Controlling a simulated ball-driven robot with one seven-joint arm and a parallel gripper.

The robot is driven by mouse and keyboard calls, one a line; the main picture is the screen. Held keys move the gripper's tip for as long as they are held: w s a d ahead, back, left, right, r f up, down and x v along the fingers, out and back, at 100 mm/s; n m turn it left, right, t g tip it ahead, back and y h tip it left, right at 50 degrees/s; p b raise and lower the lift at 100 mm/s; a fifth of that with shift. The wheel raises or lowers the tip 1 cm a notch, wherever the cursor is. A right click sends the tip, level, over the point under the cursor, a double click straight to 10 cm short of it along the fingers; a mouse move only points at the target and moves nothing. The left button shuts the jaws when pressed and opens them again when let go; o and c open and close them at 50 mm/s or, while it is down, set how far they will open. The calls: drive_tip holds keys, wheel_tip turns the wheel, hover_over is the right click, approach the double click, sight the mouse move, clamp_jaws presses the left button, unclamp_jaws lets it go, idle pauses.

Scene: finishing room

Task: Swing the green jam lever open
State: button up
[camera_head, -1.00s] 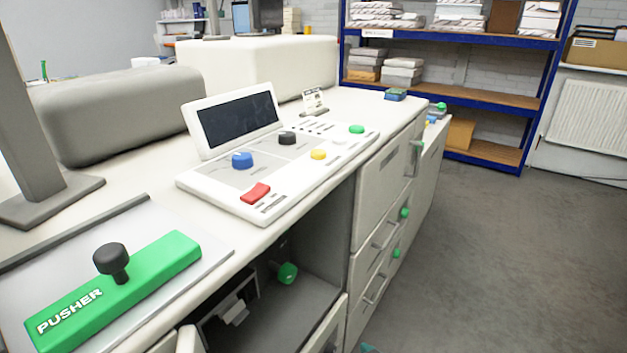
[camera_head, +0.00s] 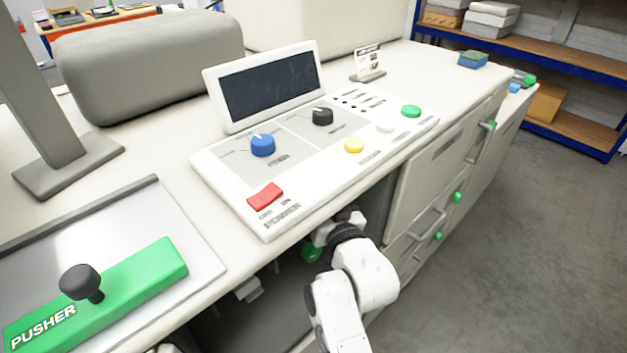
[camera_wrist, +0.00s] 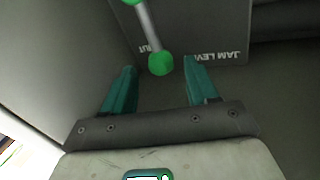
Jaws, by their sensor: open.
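The green jam lever shows in the wrist view as a round green knob (camera_wrist: 161,64) on a grey rod, with another green part at the rod's upper end. Upside-down "JAM LEV" lettering is on the dark panel beside it. My gripper (camera_wrist: 160,68) is open, its two teal fingers on either side of the knob in the picture. I cannot tell if they touch it or how deep the knob sits between them. In the head view the green knob (camera_head: 311,252) shows inside the open bay under the counter, beside my arm. My gripper's fingers are hidden there.
The counter edge and control panel (camera_head: 290,215) overhang the bay. Drawers (camera_head: 430,215) with green knobs stand right of my arm. The green pusher (camera_head: 130,285) with its black knob is on the counter at left. The floor (camera_head: 540,240) at right is clear.

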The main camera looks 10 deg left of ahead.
drive_tip(key=shift+x, duration=2.15)
drive_tip(key=shift+s, duration=0.1)
clamp_jaws()
